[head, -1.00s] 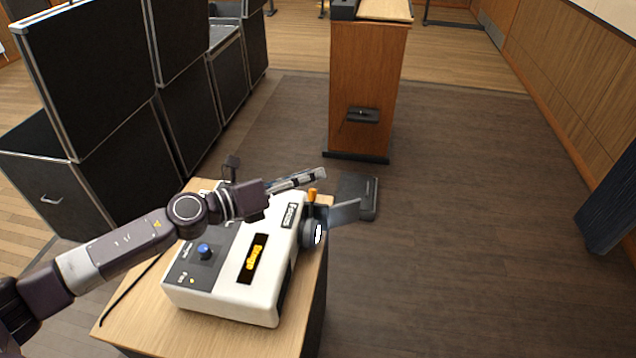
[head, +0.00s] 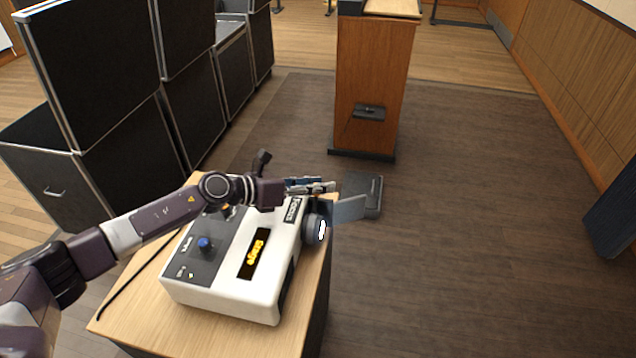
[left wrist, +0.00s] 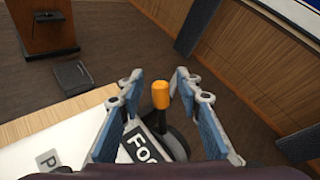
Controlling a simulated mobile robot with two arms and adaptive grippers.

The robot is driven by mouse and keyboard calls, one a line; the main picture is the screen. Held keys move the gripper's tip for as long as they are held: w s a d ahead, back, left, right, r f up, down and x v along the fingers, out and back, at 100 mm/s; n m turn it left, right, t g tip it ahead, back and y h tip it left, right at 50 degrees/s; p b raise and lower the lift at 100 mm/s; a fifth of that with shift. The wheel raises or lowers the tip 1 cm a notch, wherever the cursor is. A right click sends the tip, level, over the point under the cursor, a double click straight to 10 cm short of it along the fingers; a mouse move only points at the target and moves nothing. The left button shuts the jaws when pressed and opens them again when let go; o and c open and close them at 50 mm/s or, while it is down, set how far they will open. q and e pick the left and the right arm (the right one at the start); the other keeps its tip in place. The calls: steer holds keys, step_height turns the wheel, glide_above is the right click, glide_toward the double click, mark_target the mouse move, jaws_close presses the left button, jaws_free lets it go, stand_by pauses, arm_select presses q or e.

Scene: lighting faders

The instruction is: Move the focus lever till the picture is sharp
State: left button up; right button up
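The white projector (head: 225,288) stands on a wooden-topped stand, with a blue knob, a yellow-lit display and a round lens (head: 318,229) on its right side. The focus lever (left wrist: 160,96), an orange tip on a dark stem, stands beside a label reading "Foc" in the left wrist view. My left gripper (head: 322,187) reaches over the projector's far right corner and hides the lever in the head view. In the left wrist view its blue-padded fingers (left wrist: 158,80) are open, one on each side of the lever, with gaps visible. My right gripper is not in view. No projected picture is readable.
The stand's wooden top (head: 125,328) has bare room at the near left. Black cases (head: 85,75) are stacked at the left. A wooden lectern (head: 372,85) stands beyond, with a dark flat box (head: 362,193) on the floor before it. Open floor lies to the right.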

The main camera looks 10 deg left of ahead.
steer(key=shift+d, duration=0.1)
arm_select(q)
jaws_close()
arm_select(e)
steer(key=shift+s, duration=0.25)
arm_select(q)
steer(key=shift+f, duration=0.1)
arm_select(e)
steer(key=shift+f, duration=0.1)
